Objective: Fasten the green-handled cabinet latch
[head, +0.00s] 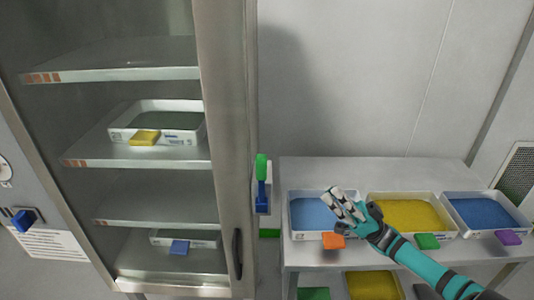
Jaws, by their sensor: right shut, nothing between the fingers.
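The cabinet latch has an upright green handle (262,167) above a blue lower part (262,195). It sits just right of the cabinet's right-hand frame (222,130), against a small pale plate. I cannot tell from this view whether the latch is engaged. My right gripper (340,203) is shut and empty, to the right of the latch and clearly apart from it. It appears over the tray of blue material on the bench. My left gripper is not in view.
The cabinet has several shelves, two holding trays, and a dark door handle (238,253). Right of it, a metal bench (375,172) carries a blue tray (297,218), a yellow tray (408,212) and another blue tray (487,210), with coloured tags. Wall space above the bench is clear.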

